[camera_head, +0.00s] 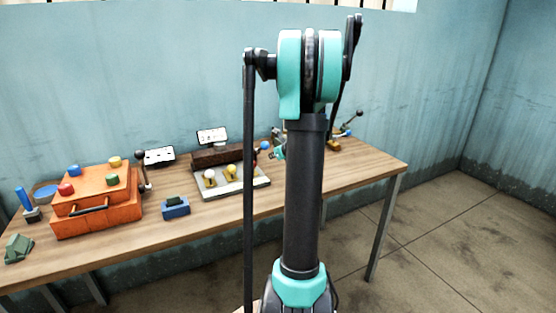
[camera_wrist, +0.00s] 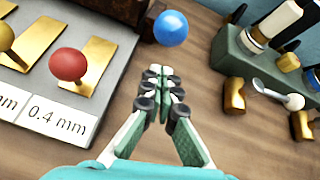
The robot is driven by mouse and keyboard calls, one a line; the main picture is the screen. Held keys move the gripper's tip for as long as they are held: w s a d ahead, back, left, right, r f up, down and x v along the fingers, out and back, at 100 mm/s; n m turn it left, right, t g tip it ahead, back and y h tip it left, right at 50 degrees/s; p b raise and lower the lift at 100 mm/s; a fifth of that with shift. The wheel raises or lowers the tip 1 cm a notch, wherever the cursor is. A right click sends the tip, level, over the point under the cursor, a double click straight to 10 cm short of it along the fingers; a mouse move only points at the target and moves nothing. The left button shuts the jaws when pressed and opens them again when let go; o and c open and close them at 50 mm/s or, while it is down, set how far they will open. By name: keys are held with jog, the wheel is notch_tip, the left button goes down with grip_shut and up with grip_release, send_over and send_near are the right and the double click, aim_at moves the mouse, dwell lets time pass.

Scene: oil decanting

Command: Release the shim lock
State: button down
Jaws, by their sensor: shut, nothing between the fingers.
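A grey shim tray (camera_wrist: 12,95) holds gold plates with knobs, among them a red knob (camera_wrist: 68,64) by a label (camera_wrist: 60,116) reading 0.4 mm. A blue ball knob (camera_wrist: 171,28) sits at the end of a dark brown bar (camera_wrist: 118,10); its stem is hidden. No part is marked as the shim lock. My gripper (camera_wrist: 160,72) is shut and empty, its tips just below the blue knob in the wrist view, apart from it in the picture. In the head view the blue knob (camera_head: 264,145) shows beside my arm, and my gripper is mostly hidden.
A grey-green rack (camera_wrist: 240,58) with bottles stands right of my gripper, with brass pieces (camera_wrist: 234,96) and a white-tipped lever (camera_wrist: 292,101) beside it. An orange box (camera_head: 97,200) with coloured knobs and a blue block (camera_head: 175,208) stand left on the wooden table (camera_head: 190,228).

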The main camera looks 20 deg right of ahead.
jog(key=shift+w+a+r, duration=0.2)
jog(key=shift+w+r, duration=0.4)
jog(key=shift+w, duration=0.1)
